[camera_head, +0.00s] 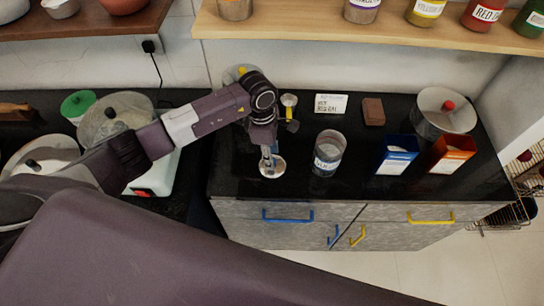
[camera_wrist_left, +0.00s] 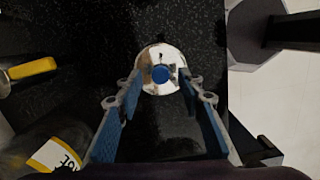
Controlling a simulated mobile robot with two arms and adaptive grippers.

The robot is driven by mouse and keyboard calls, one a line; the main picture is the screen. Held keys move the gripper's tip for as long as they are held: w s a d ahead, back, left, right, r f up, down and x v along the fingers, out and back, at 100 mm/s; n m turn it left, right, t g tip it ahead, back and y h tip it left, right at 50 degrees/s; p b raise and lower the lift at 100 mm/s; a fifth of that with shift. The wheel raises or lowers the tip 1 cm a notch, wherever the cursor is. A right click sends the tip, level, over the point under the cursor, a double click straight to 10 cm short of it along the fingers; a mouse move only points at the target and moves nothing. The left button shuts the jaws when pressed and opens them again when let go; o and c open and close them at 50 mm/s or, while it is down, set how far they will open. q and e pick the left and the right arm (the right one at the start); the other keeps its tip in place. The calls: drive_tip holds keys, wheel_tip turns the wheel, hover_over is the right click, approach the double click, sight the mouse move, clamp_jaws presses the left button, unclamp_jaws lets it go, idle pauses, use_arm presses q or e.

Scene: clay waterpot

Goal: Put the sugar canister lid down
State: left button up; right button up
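The sugar canister lid (camera_head: 278,172) is a round, shiny silver disc. It appears to lie flat on the black counter, left of the canister. My left gripper (camera_head: 268,153) points down just over the lid. In the left wrist view its fingers (camera_wrist_left: 160,88) are spread on both sides of the knob, with gaps visible. The open glass canister (camera_head: 328,153) stands upright to the right; its label is only partly readable. My right gripper is out of view.
A blue box (camera_head: 397,153), an orange box (camera_head: 451,153) and a metal pot with a red knob (camera_head: 445,112) stand to the right. A yellow-handled utensil (camera_head: 289,103) and a white card (camera_head: 331,103) lie behind. The counter's front strip is clear.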

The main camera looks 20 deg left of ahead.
use_arm(q)
wheel_tip(320, 180, up, 11)
drive_tip(key=a+b, duration=0.1)
drive_tip(key=b, duration=0.1)
drive_tip(key=shift+a+f, duration=0.15)
drive_tip(key=shift+f, duration=0.05)
drive_tip(key=shift+s, duration=0.1)
